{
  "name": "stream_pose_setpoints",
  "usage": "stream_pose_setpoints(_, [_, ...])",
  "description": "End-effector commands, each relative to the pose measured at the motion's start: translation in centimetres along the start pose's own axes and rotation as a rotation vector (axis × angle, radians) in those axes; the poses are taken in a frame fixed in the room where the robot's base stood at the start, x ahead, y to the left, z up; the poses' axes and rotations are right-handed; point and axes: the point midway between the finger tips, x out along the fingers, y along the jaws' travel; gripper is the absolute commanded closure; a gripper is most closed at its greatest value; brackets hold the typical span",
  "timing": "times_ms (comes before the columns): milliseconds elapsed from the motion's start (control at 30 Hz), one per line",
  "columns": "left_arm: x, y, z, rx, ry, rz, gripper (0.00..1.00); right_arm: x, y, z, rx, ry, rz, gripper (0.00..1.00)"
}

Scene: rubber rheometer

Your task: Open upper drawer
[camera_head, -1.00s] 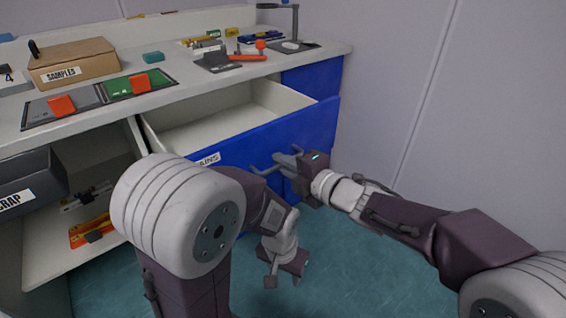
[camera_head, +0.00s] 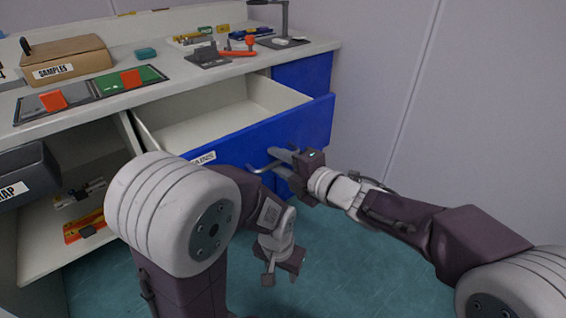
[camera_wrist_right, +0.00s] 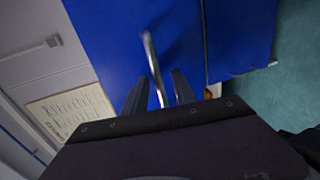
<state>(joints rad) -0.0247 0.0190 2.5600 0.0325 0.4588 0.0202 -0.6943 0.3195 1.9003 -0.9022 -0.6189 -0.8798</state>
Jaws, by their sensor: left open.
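The upper drawer (camera_head: 240,138) has a blue front with a partly hidden label and stands pulled out from the bench, its pale, empty-looking inside showing. Its metal bar handle (camera_head: 262,169) is partly covered by my right gripper (camera_head: 283,155). In the right wrist view the handle (camera_wrist_right: 154,62) passes between the two fingers of my right gripper (camera_wrist_right: 160,92), with gaps showing on both sides, so it is open around the bar. My left gripper (camera_head: 282,278) hangs low over the floor in front of the drawers, open and empty.
The bench top (camera_head: 190,75) carries a samples box (camera_head: 68,58), a green mat (camera_head: 112,82) and tools. A dark scrap bin (camera_head: 25,175) and open shelf are at left. My left arm covers part of the drawer front. The floor (camera_head: 350,270) at right is clear.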

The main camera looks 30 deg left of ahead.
Motion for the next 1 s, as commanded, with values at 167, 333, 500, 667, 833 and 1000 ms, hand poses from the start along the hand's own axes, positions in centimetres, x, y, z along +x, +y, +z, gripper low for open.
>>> stream_pose_setpoints(167, [-1.1,0.0,-0.1,0.000,0.000,0.000,0.55,-2.5,0.4,0.1,0.001,-0.003,0.001,0.67])
stream_pose_setpoints(333, [-2.4,0.1,-0.2,0.000,0.000,0.000,0.55,-6.2,0.5,0.1,0.001,-0.003,0.000,0.67])
stream_pose_setpoints(500, [-3.0,0.1,-0.3,0.000,0.000,0.000,0.55,-8.5,0.2,0.1,0.000,-0.002,0.000,0.67])
stream_pose_setpoints(667, [-3.0,0.1,-0.3,0.000,0.000,0.000,0.55,-9.0,0.0,0.0,0.000,0.000,0.000,0.67])
stream_pose_setpoints(833, [-3.0,0.1,-0.3,0.000,0.000,0.000,0.55,-8.9,0.0,0.0,0.000,0.000,0.000,0.67])
stream_pose_setpoints(1000, [-3.0,0.1,-0.3,0.000,0.000,0.000,0.55,-8.9,0.0,0.0,0.000,-0.001,0.000,0.67])
